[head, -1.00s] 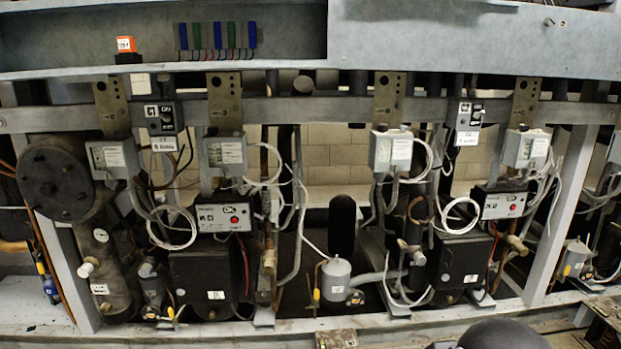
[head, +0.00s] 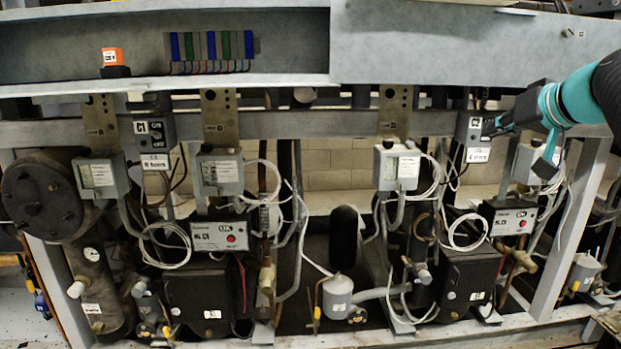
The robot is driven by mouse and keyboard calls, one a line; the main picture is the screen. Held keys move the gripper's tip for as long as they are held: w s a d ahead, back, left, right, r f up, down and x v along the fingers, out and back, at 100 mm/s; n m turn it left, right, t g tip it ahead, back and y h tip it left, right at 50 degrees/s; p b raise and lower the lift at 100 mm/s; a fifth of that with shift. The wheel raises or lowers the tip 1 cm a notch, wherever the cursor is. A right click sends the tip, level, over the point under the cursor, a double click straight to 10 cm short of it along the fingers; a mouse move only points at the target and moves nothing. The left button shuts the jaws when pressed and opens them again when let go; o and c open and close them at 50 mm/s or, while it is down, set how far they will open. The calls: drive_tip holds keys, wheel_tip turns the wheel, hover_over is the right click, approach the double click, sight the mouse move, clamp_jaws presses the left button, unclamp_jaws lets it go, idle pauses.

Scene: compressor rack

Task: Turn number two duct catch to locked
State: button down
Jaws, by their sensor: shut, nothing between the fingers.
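A small round catch (head: 567,33) sits on the grey duct cover (head: 440,50) at the upper right, with a tiny mark beside it. Its number and setting are too small to read. My gripper (head: 490,128) is shut and empty. It reaches in from the right, below the duct, with its tips at the right side of the C2 switch box (head: 472,131). It covers part of that box's face, so I cannot tell whether it touches it. The gripper is well below and left of the catch.
The C1 switch box (head: 154,130) hangs at the left. Grey pressure control boxes (head: 397,166) with white cables hang along the rail. An orange-topped device (head: 114,57) stands in the open duct at left. Compressors (head: 466,275) stand below. The space before the duct cover looks clear.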

drive_tip(key=w+d+r+t, duration=0.2)
drive_tip(key=d+r+t, duration=0.1)
drive_tip(key=d+r, duration=0.8)
drive_tip(key=n+t+p, duration=0.2)
drive_tip(key=t, duration=0.1)
approach(561, 47)
drive_tip(key=w+r, duration=0.1)
drive_tip(key=shift+h, duration=0.6)
drive_tip(key=shift+w+d+r+p, duration=0.1)
drive_tip(key=shift+w+p, duration=0.4)
drive_tip(key=shift+w, duration=0.9)
drive_tip(key=shift+w+r+p, duration=0.1)
drive_tip(key=shift+w+p, duration=0.4)
drive_tip(key=shift+w, duration=1)
drive_tip(key=shift+r, duration=0.15)
drive_tip(key=shift+a+b, duration=0.65)
drive_tip(key=shift+b, duration=0.2)
drive_tip(key=shift+f+b, duration=0.5)
drive_tip(key=shift+b, duration=0.1)
